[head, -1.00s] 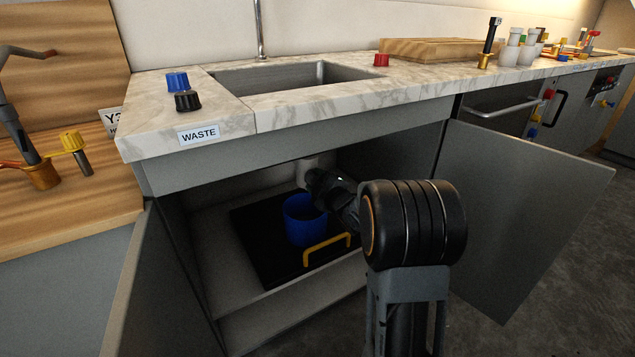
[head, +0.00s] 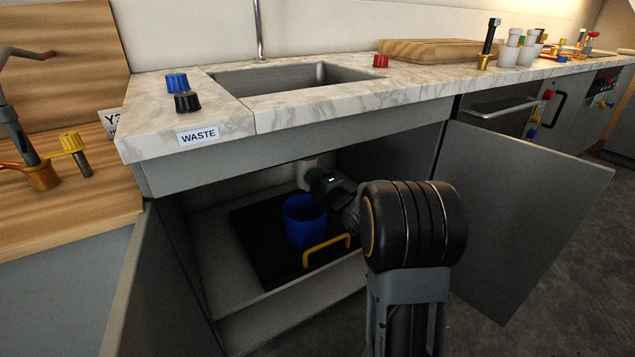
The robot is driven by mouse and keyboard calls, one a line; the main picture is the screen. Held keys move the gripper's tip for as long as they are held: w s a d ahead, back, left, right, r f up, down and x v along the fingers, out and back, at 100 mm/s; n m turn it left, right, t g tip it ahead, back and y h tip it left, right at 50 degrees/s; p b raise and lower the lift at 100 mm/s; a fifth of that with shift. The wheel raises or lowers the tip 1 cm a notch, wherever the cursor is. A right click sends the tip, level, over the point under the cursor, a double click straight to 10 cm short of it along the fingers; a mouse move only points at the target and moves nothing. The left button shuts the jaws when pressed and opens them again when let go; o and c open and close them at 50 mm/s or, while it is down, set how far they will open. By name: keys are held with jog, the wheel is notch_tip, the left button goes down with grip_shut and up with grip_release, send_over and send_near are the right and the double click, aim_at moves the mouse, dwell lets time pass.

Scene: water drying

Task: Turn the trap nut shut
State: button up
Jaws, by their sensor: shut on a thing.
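My gripper (head: 317,176) is inside the open cabinet under the sink, up near a pale pipe (head: 308,164) above the blue bucket. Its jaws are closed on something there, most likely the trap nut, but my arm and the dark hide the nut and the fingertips. The blue bucket (head: 303,222) stands upright on a black tray (head: 268,270) just below my gripper.
A yellow handle (head: 326,250) rises at the tray's front. The cabinet doors stand open at left (head: 130,290) and right (head: 530,215). The counter with the sink (head: 290,82) overhangs the space. Blue, black and red knobs sit on the counter.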

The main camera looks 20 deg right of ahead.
dwell(0.4)
jog(key=o, duration=0.9)
jog(key=s+p, duration=0.1)
jog(key=s, duration=0.3)
jog(key=s+d+p, duration=0.1)
jog(key=s, duration=0.4)
jog(key=s+p, duration=0.1)
jog(key=s, duration=0.3)
jog(key=shift+s+d, duration=0.3)
jog(key=shift+s, duration=0.1)
